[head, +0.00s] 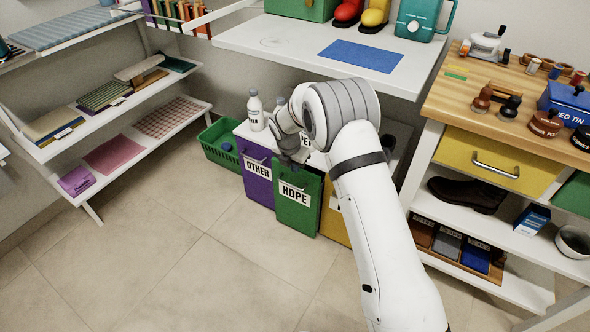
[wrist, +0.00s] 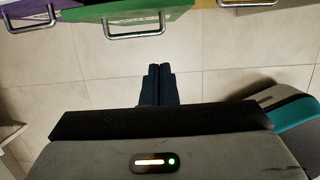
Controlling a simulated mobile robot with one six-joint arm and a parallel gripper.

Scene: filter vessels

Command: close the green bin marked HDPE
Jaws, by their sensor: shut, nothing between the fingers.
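The green bin marked HDPE (head: 298,203) sits in a row between the purple OTHER bin (head: 257,178) and a yellow bin (head: 333,220). Its front seems to stand a little forward of the purple one; how far it is open cannot be told, as my arm covers part of its top. In the wrist view the green front (wrist: 90,14) and its metal handle (wrist: 135,34) show at the top edge. My gripper (wrist: 160,68) is shut and empty, apart from the handle, over the floor in that picture. In the head view it is close above the green bin.
A green basket (head: 222,152) stands left of the bins, and a white bottle (head: 256,110) stands on the bin unit. A white table (head: 290,42) overhangs behind. A workbench with a yellow drawer (head: 490,160) is at right, shelves (head: 125,100) at left. The front floor is clear.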

